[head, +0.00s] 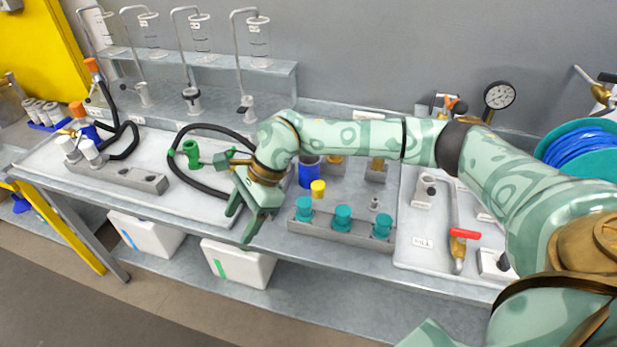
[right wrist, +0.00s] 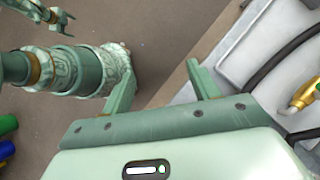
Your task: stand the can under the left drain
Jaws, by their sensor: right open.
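A blue cylinder (head: 308,174), which may be the can, stands on the bench behind my right forearm, its upper part partly hidden. Brass fittings (head: 335,166) and (head: 377,168) on grey blocks show beside it; I cannot tell for sure which is the left drain. My right gripper (head: 240,222) is open and empty, pointing down over the bench's front edge, left of the blue cylinder and apart from it. Its two spread fingers also show in the right wrist view (right wrist: 161,85), with nothing between them.
A black hose (head: 190,185) loops around a green fitting (head: 191,151) to the left. White bins (head: 238,264) sit below. Glass vessels (head: 258,40) stand behind.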

